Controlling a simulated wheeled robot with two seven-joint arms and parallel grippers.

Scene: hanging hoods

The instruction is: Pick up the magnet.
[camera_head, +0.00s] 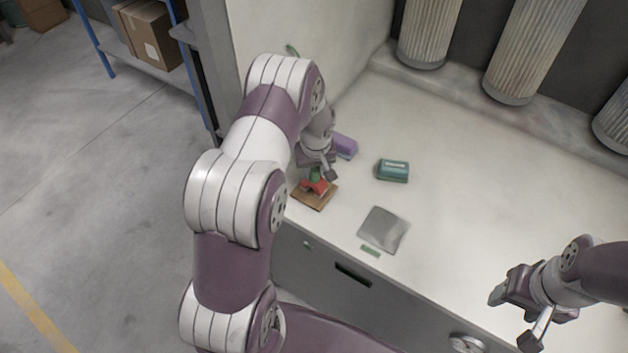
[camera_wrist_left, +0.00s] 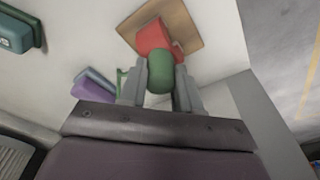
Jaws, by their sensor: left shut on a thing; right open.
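The magnet, a red block with a rounded green part, shows at the wooden board in the head view (camera_head: 317,186) and at the top middle of the left wrist view (camera_wrist_left: 158,38). My left gripper (camera_head: 318,173) is shut on its green part, with one finger on each side in the left wrist view (camera_wrist_left: 161,84). The red part is at the brown wooden board (camera_head: 311,201); I cannot tell whether it touches the board or is just above it. My right gripper (camera_head: 513,318) is open and empty at the lower right, away from the magnet.
A purple block (camera_head: 345,146) lies just behind my left gripper. A teal box (camera_head: 392,170) and a flat grey plate (camera_head: 384,230) lie to the right, with a small green strip (camera_head: 370,251) near the front edge. Ribbed cylinders (camera_head: 530,50) hang at the back.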

